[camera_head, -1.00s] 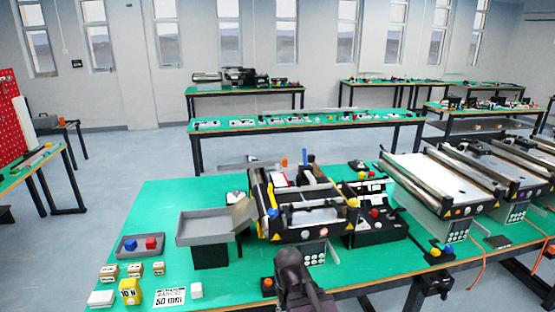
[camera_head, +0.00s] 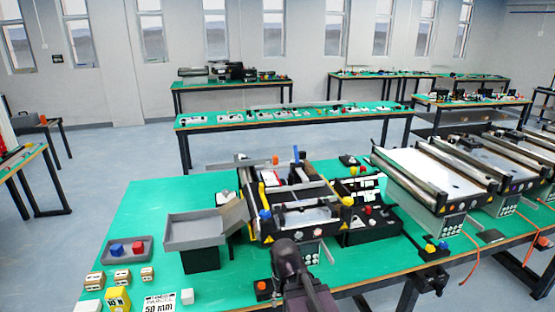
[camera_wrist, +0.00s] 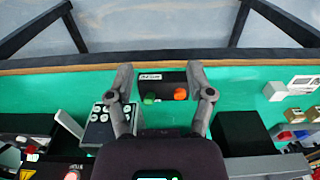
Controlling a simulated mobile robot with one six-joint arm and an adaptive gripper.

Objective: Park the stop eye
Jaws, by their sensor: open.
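A small conveyor unit (camera_head: 303,237) with a black frame stands on the green table (camera_head: 140,210). A yellow post with a blue knob (camera_head: 265,213) stands at its left side and a blue upright piece (camera_head: 296,153) at its back. I cannot tell which part is the stop eye. My gripper (camera_wrist: 161,72) is open in the wrist view, its two fingers spread above the table near the edge. A black button box (camera_wrist: 162,78) with a green and an orange button shows between the fingers. In the head view my arm hides part of the table front, and the fingertips are not clear.
A grey tray (camera_head: 180,242) stands left of the conveyor. A shallow tray (camera_head: 107,250) with a blue and a red block, wooden blocks (camera_head: 122,277) and a yellow block (camera_head: 117,299) lie farther left. Larger conveyors (camera_head: 420,178) stand right. The left rear of the table is clear.

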